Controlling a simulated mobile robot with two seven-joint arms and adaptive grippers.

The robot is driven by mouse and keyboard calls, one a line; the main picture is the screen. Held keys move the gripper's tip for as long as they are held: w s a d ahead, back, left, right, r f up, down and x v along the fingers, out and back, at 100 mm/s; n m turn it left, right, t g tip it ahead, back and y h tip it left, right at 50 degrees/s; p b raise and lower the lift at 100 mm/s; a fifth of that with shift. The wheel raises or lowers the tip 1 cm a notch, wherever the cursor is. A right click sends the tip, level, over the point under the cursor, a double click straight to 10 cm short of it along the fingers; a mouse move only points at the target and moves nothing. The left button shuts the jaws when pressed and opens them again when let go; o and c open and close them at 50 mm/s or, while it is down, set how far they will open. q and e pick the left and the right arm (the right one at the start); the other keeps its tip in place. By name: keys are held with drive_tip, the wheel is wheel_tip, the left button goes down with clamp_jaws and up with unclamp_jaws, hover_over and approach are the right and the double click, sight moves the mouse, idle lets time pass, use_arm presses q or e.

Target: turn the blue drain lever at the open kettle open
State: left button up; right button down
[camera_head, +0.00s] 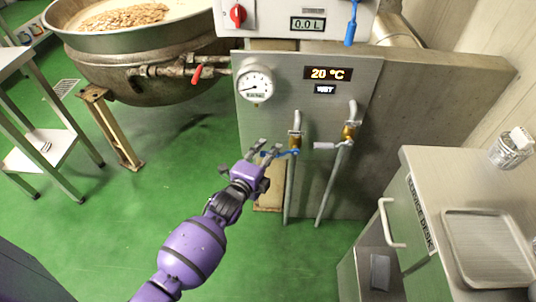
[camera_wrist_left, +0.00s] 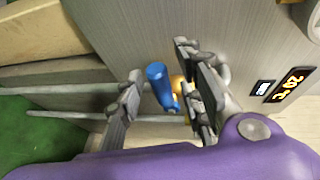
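A blue lever (camera_head: 287,153) sits on a brass-coloured valve of the left thin pipe on the grey wall panel. In the left wrist view the blue lever (camera_wrist_left: 160,84) shows between the fingers of my left gripper, with visible gaps on both sides. My left gripper (camera_head: 268,148) is open at the lever's left end, and I see no clear contact. The open kettle (camera_head: 130,75) stands at the upper left with tan pieces in it. A red lever (camera_head: 197,74) is on its outlet pipe. My right gripper is out of view.
A round gauge (camera_head: 255,84) and a "20 °C" display (camera_head: 328,73) are on the panel. A grey-white lever (camera_head: 326,146) is on the right pipe. Another blue lever (camera_head: 351,25) hangs at the top. A steel desk (camera_head: 425,215) stands right. Green floor lies free at centre left.

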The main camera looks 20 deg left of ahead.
use_arm(q)
drive_tip(key=shift+w, duration=0.2)
clamp_jaws()
drive_tip(key=shift+f, duration=0.15)
